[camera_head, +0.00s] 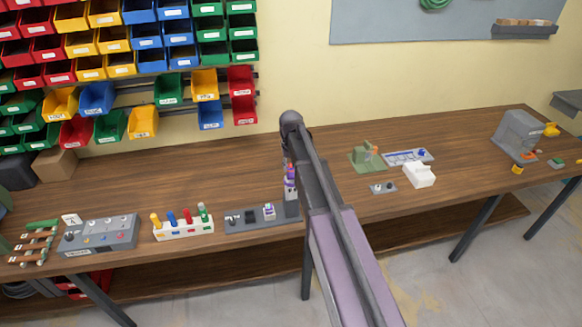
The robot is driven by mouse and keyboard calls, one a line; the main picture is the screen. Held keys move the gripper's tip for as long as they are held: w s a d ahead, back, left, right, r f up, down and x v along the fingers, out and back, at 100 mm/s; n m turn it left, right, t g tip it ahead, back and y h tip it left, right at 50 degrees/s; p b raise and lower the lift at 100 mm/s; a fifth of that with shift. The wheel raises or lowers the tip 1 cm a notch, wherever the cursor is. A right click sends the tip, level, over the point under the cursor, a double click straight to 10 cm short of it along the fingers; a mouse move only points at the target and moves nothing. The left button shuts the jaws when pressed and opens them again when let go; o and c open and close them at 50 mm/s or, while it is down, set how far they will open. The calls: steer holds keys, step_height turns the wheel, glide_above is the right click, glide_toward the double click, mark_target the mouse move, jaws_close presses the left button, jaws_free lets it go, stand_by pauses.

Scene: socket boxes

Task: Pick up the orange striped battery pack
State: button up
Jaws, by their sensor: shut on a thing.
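My gripper (291,211) points down at the right end of a grey socket box (240,226) on the workbench. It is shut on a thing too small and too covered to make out. Just above it, a small purple and orange patch shows at the end of my arm; I cannot tell whether this is the striped battery pack or part of my wrist. The socket box has dark sockets on its left and a small white and purple block (269,210) standing near the gripper. I see no clearly separate orange striped pack.
A white rack (184,231) with coloured pegs and a grey switch box (98,238) stand left on the wooden bench (230,182). A green fixture (366,157), a white block (419,175) and a grey machine (520,135) stand right. Coloured bins hang behind.

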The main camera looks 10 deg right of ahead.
steer(key=s+r+p, duration=0.1)
steer(key=s+r, duration=0.1)
steer(key=s, duration=1.4)
steer(key=shift+a, duration=0.15)
step_height(320, 180, down, 8)
steer(key=b, duration=0.7)
steer(key=shift+r, duration=0.25)
